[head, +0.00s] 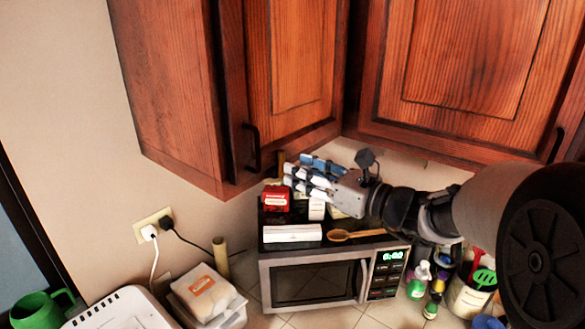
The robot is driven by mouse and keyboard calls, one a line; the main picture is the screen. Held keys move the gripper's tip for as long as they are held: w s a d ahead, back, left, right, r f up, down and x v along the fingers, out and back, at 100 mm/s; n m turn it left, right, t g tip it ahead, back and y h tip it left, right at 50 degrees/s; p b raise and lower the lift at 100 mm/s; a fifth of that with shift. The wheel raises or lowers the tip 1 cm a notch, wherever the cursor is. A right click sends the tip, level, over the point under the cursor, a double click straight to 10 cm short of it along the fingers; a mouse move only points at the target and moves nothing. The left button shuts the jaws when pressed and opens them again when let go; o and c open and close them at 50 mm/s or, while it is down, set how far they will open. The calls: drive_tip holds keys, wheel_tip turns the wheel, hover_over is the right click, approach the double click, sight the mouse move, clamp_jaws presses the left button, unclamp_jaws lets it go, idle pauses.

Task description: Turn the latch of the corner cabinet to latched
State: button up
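The corner cabinet is dark reddish wood and hangs where the two walls meet. Its left part (290,60) and right part (460,60) meet in the corner above the microwave. I cannot make out a latch on it; a black bar handle (251,147) sits low on the left part. My gripper (296,175) is below the cabinet's lower edge and above the microwave top, to the right of and below that handle. Its fingers point left, look spread apart and hold nothing I can see. It appears apart from the cabinet.
A microwave (315,283) stands below, with a red box (276,198), a white box (292,233) and a wooden spoon (355,235) on top. Bottles (418,280) and a utensil pot (468,299) stand at its right. A second black handle (557,145) is at right.

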drive_tip(key=v, duration=0.8)
drive_tip(key=shift+s+d, duration=0.2)
drive_tip(key=s+a+f+n+g+h+b, duration=0.3)
drive_tip(key=s+a+f+n+g+b, duration=0.15)
drive_tip(key=s+f+n, duration=0.35)
drive_tip(key=s+a+f+n+g+h+b, duration=0.25)
drive_tip(key=s+f+n+b, duration=0.25)
drive_tip(key=s+f, duration=0.5)
drive_tip(key=s+d+f+n+h+b, duration=0.8)
drive_tip(key=s+d+f+n, duration=0.1)
drive_tip(key=d+f+n, duration=0.3)
drive_tip(key=shift+s+f+n+t+h+b, duration=0.3)
drive_tip(key=shift+s+f+n+h, duration=0.1)
drive_tip(key=shift+f, duration=0.45)
